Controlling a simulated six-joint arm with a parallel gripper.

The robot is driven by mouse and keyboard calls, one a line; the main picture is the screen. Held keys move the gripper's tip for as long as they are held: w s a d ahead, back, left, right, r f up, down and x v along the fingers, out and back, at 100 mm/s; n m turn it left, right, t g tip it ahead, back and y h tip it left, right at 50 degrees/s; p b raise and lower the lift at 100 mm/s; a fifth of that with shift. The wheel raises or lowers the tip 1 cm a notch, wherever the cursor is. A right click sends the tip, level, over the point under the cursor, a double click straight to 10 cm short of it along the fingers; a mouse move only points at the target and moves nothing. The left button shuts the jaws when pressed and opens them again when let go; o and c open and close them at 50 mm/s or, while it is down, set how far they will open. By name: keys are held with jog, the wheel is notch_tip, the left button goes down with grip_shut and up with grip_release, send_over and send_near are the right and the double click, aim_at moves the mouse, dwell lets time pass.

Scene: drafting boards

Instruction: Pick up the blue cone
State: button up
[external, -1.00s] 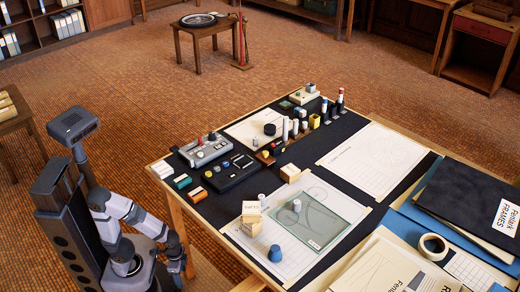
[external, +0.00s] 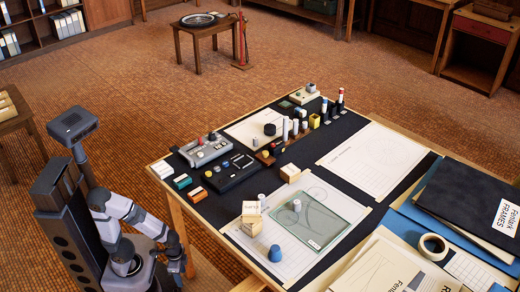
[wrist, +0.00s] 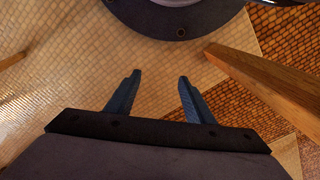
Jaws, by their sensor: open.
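The blue cone (external: 275,254) stands on white drawing paper near the front edge of the drafting table, in the external view. It looks upright, with its narrower end up. My gripper (wrist: 158,84) is open in the wrist view, with two dark blue fingers apart and only the tiled floor between them. In the external view my arm hangs folded to the left of the table, away from the cone. The cone does not show in the wrist view.
Beside the cone are pale labelled blocks (external: 251,211) and a greenish transparent sheet (external: 322,227) with a small cylinder on it. A wooden table leg (external: 181,233) stands close to my arm. Control boxes (external: 206,150) sit farther back.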

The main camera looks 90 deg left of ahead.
jog(key=w+d+r+m+t+h+p, duration=0.1)
jog(key=w+d+r+m+t+p, duration=0.15)
jog(key=w+d+r+p, duration=0.65)
jog(key=w+d+r+m+t+h+p, duration=0.1)
jog(key=w+d+r+t+p, duration=0.3)
jog(key=r+p, duration=0.6)
jog(key=w+d+r+m+t+h+p, duration=0.1)
jog(key=w+d+r+h+p, duration=0.15)
jog(key=d+r+p, duration=0.7)
jog(key=w+d+r+m+t+h+p, duration=0.25)
jog(key=d+r, duration=0.45)
jog(key=r, duration=0.7)
jog(key=n+t+y+p, duration=0.6)
jog(key=n+y+p, duration=0.1)
jog(key=p, duration=0.3)
send_near(275, 253)
jog(key=a, duration=0.1)
jog(key=shift+w+a+f, duration=0.1)
jog(key=shift+w+f, duration=0.15)
jog(key=shift+w, duration=0.95)
jog(key=shift+w+a+f, duration=0.1)
jog(key=shift+w+f, duration=0.2)
jog(key=shift+w, duration=0.9)
jog(key=shift+w+a+f, duration=0.1)
jog(key=shift+w+f, duration=0.15)
jog(key=shift+w, duration=0.9)
